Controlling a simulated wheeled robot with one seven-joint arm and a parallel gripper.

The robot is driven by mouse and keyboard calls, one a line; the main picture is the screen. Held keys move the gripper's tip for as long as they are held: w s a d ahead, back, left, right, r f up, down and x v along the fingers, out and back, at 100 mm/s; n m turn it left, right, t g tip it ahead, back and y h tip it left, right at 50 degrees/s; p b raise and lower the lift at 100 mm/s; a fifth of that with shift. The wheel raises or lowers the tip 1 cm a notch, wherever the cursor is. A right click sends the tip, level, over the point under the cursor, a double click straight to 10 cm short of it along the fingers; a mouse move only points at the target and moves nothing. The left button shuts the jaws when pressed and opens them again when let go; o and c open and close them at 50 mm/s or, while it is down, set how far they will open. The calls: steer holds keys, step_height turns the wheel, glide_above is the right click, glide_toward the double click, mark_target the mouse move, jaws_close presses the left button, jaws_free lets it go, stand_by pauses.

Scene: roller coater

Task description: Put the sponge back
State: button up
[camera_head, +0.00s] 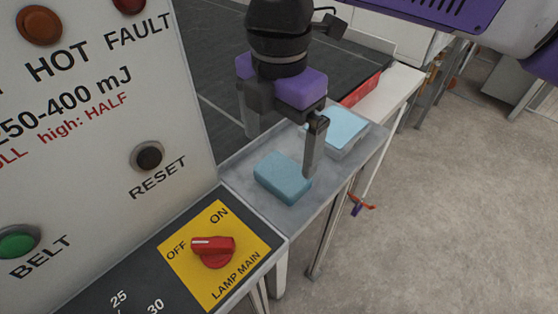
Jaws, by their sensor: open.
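A blue sponge (283,177) lies on the grey metal shelf (237,178) beside the control panel. My gripper (280,150) is above and just behind the sponge, pointing down, with its jaws apart. One finger reaches down close to the sponge's right side; I cannot tell whether it touches. The other finger is at the left, behind the sponge. Nothing shows between the fingers. A shallow tray (341,149) with a light blue surface stands on the same shelf to the right, behind the right finger, which hides part of its left edge.
The control panel (110,140) with buttons rises at the left. A red lamp switch (213,252) on a yellow plate is in front of the shelf. A dark belt (215,45) runs behind, with a red part (361,90) at its edge. Open floor (450,200) lies right.

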step_height(320, 180, up, 5)
steer(key=shift+f, duration=0.1)
stand_by(0.6)
